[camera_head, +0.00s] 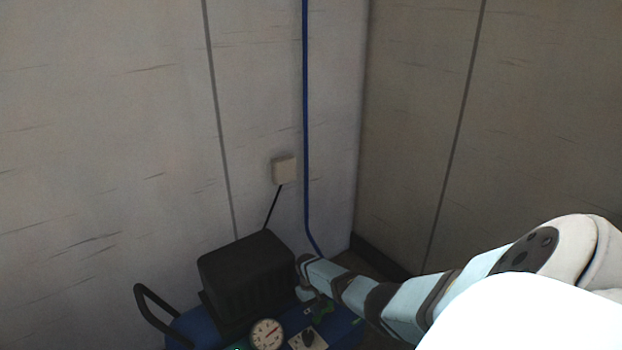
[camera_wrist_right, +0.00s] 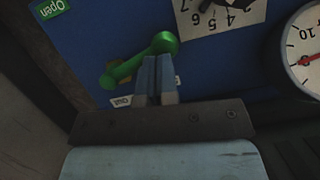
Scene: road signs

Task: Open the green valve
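The green valve (camera_head: 323,312) sits on top of the blue machine near the bottom of the head view. In the right wrist view its lever handle (camera_wrist_right: 122,72) slants from a round hub at upper right down to a knob at lower left. My right gripper (camera_wrist_right: 156,62) is over the lever, its two fingers close together and their tips overlapping its lower edge. I see no lever between the fingers; whether they touch it I cannot tell. In the head view the gripper (camera_head: 308,292) is small and dark beside the valve. My left gripper is not in view.
The blue machine (camera_head: 192,322) carries a black ribbed block (camera_head: 246,278), a black handle bar (camera_head: 150,315), a round gauge (camera_head: 266,334) and a numbered dial (camera_head: 308,339). A green "Open" label (camera_wrist_right: 49,9) is at upper left in the wrist view. Walls stand close behind.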

